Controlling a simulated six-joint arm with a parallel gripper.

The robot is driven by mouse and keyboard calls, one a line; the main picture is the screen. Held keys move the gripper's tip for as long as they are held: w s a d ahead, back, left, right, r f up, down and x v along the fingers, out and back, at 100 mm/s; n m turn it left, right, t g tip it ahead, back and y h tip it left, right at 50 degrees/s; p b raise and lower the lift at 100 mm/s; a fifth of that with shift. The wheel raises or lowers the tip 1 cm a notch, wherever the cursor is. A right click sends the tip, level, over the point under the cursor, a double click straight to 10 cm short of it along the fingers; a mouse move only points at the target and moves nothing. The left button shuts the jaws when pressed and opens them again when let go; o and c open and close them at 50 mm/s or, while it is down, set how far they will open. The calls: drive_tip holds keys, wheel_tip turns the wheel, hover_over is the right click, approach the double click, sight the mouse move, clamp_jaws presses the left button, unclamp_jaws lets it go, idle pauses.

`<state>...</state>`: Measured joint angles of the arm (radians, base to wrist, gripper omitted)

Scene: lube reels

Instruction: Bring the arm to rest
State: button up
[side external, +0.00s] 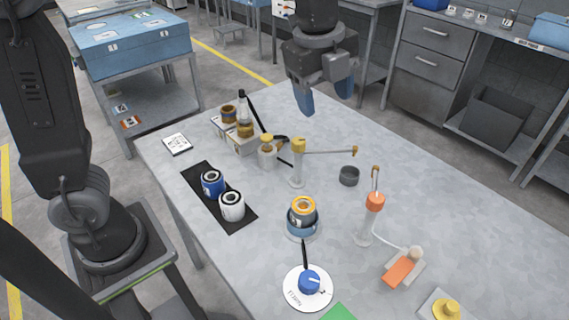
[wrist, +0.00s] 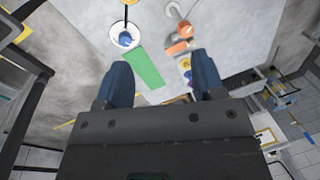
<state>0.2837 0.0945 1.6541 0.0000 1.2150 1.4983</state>
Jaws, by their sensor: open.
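My gripper (side external: 325,97) hangs high over the back part of the grey table (side external: 445,225) in the side external view. Its two blue fingers are apart with nothing between them. In the wrist view my gripper (wrist: 162,82) also shows open and empty, with the fingers pointing up in the picture toward the tabletop. No object touches it.
A blue reel (side external: 213,184) and a white reel (side external: 232,206) stand on a black mat (side external: 238,222). An orange-topped stack (side external: 302,213), a yellow-armed stand (side external: 298,165), an orange-topped stand (side external: 370,215) and a blue knob on a white disc (side external: 293,298) occupy the table. Air around my gripper is clear.

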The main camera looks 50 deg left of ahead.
drive_tip(key=s+a+f+n+t, duration=0.1)
drive_tip(key=s+a+f+n, duration=0.1)
drive_tip(key=s+a+n, duration=0.3)
drive_tip(key=s+a+f+n+t, duration=0.2)
drive_tip(key=s+a+n, duration=0.4)
drive_tip(key=s+n, duration=0.6)
drive_tip(key=n, duration=0.3)
drive_tip(key=shift+s+a+f+t+y, duration=0.15)
drive_tip(key=shift+s+f+t+y, duration=0.1)
drive_tip(key=shift+t+y, duration=0.05)
